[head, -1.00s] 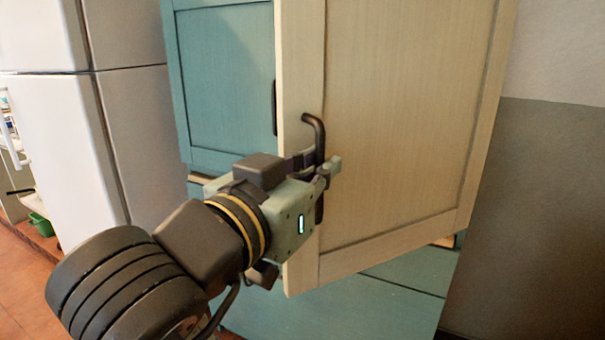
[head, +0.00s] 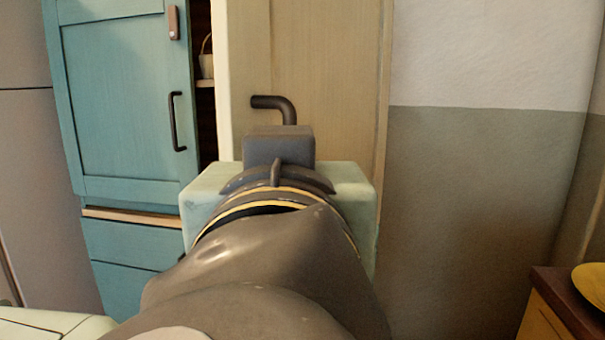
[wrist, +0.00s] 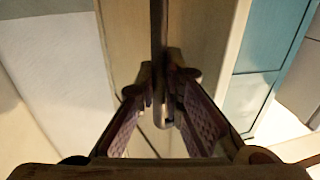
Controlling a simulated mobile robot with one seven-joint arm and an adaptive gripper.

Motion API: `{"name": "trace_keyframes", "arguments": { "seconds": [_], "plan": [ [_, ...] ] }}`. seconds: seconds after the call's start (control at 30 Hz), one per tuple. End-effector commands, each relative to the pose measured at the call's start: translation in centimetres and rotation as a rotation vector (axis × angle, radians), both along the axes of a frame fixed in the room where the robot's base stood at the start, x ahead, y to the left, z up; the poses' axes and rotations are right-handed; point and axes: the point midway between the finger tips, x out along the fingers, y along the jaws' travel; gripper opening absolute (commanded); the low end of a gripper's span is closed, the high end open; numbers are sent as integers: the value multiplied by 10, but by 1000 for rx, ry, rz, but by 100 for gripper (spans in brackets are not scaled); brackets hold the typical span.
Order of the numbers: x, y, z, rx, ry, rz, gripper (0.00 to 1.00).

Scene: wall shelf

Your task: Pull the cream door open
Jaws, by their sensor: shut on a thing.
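The cream door (head: 336,70) stands ajar, swung out from the teal cabinet, with a dark gap on its left side. Its dark bar handle (head: 283,105) shows at the upper end above my gripper. The rest of the handle is hidden behind my wrist in the head view. In the wrist view the handle (wrist: 158,35) runs down between the fingers of my gripper (wrist: 162,112), which are shut on it. The cream door (wrist: 200,30) lies just behind the fingers there. The fingertips are hidden in the head view.
The closed teal door (head: 125,100) with its own dark handle (head: 176,121) is at the left. A wooden cabinet (head: 562,305) with a yellow dish (head: 592,280) is at the lower right.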

Motion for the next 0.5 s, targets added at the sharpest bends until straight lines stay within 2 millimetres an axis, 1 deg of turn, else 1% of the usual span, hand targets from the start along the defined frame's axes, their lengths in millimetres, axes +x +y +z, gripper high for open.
{"name": "trace_keyframes", "arguments": {
  "seconds": [0.43, 0.47, 0.5],
  "plan": [
    [-1, -2, 2, -1, -2, 3, 0],
    [-1, -2, 2, -1, -2, 2, 9],
    [-1, -2, 2, -1, -2, 2, 12]
  ]
}}
